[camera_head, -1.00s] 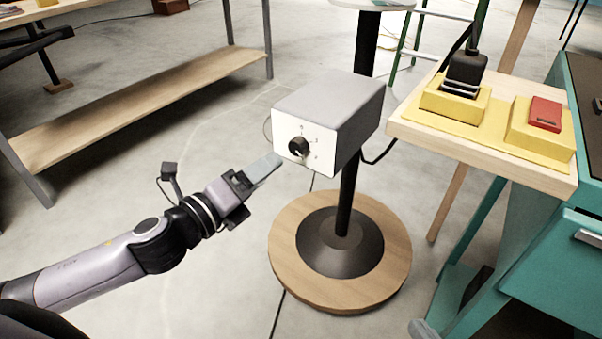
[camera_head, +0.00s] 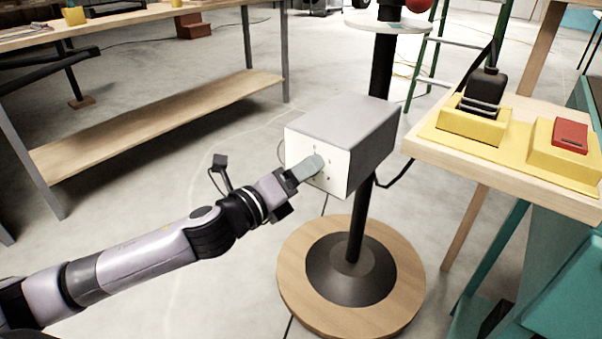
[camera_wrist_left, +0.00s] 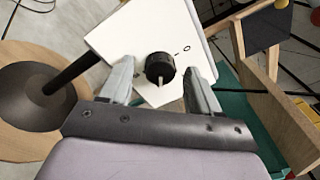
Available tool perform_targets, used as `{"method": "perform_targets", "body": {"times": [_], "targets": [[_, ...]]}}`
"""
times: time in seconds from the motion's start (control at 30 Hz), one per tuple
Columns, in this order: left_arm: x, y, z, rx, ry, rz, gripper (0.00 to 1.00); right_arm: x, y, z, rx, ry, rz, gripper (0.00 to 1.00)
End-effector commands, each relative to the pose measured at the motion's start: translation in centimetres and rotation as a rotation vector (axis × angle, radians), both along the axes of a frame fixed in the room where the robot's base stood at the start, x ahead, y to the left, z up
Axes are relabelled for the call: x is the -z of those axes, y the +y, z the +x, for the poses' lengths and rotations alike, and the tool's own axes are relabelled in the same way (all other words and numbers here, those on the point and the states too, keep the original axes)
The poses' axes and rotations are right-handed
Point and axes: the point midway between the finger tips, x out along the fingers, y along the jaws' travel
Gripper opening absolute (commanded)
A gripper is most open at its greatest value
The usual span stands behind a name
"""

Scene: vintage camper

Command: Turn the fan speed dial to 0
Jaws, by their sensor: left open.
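The fan speed dial (camera_wrist_left: 160,68) is a black round knob with a pale pointer line, on the white front face of a grey box (camera_head: 345,135). In the left wrist view the pointer line is toward the bottom of the picture, and a 0 mark shows to the upper right of the knob. My left gripper (camera_head: 312,166) is at the box's front face and hides the dial in the head view. In the left wrist view its open fingers (camera_wrist_left: 160,85) stand on either side of the knob, with gaps to it. My right gripper is not in view.
The box is mounted on a black pole with a round wooden base (camera_head: 300,290). A wooden shelf with yellow blocks (camera_head: 475,127) and a red switch (camera_head: 570,135) stands close on the right. A workbench (camera_head: 160,115) is at the back left. The floor between is open.

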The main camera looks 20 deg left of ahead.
Motion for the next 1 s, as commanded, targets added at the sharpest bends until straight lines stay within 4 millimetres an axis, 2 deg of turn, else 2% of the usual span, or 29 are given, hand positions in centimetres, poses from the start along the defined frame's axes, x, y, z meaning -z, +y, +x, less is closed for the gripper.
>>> {"method": "perform_targets", "body": {"times": [0.3,0.47,0.5,0.77,1.0], "targets": [[0.01,-0.09,0.18,0.001,0.001,0.000,0.62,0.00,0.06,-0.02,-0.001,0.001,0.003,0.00],[0.01,-0.09,0.17,0.000,0.000,-0.001,0.10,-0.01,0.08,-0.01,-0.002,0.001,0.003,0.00],[0.00,-0.09,0.16,0.000,0.000,-0.001,0.06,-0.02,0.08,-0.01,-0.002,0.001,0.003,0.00],[-0.03,-0.09,0.16,0.000,0.007,-0.019,0.06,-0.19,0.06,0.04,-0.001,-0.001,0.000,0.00],[-0.05,-0.11,0.13,0.000,0.044,-0.121,0.06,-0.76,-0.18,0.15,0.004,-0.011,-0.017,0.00]]}}
